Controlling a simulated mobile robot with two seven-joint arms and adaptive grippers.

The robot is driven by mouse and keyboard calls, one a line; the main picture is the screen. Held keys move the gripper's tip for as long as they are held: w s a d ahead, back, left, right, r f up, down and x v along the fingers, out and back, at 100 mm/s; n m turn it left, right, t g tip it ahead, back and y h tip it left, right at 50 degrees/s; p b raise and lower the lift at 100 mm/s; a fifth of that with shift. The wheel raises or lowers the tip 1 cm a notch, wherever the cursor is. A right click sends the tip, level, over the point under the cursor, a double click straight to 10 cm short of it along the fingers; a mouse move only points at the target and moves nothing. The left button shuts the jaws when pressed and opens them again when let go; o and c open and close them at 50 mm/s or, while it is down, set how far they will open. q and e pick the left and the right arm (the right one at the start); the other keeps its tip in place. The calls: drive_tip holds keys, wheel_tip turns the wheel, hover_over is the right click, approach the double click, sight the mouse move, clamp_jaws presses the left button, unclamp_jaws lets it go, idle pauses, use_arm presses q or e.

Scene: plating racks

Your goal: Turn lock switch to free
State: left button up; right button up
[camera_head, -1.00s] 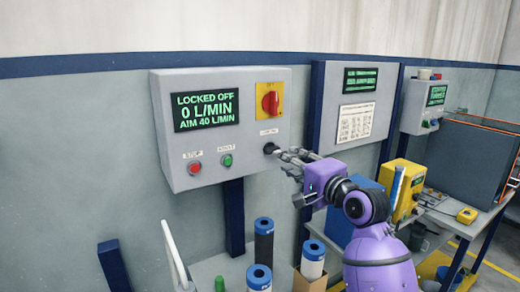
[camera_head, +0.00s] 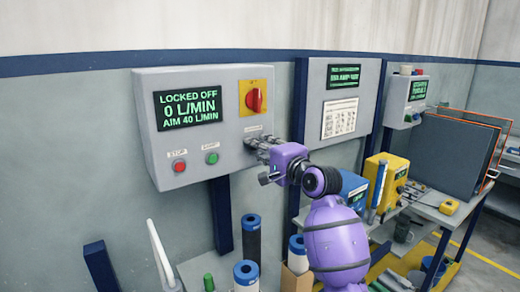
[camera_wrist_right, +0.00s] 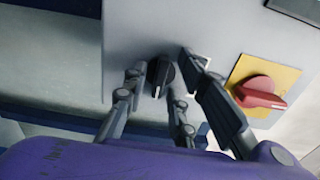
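The grey control box (camera_head: 222,150) on the wall has a screen (camera_head: 188,107) reading "LOCKED OFF, 0 L/MIN, AIM 40 L/MIN". A red rotary switch (camera_head: 254,100) sits on a yellow plate; its handle is near upright in the head view. It also shows in the right wrist view (camera_wrist_right: 258,91). Below it is a small black knob (camera_wrist_right: 160,74) with a light pointer line. Its label is too small to read. My right gripper (camera_head: 257,144) is at this knob, its fingers apart on either side in the right wrist view; contact is unclear. My left gripper is out of view.
Red stop (camera_head: 179,165) and green start (camera_head: 212,158) buttons sit left of my right gripper on the box. A second wall panel (camera_head: 338,75) is to the right. Blue-capped cylinders (camera_head: 251,240) stand below. A workbench with a yellow device (camera_head: 388,185) is at right.

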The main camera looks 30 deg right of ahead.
clamp_jaws()
drive_tip(key=shift+n, duration=0.4)
drive_tip(key=n, duration=1.7)
idle(0.5)
drive_tip(key=shift+o, duration=1.2)
unclamp_jaws()
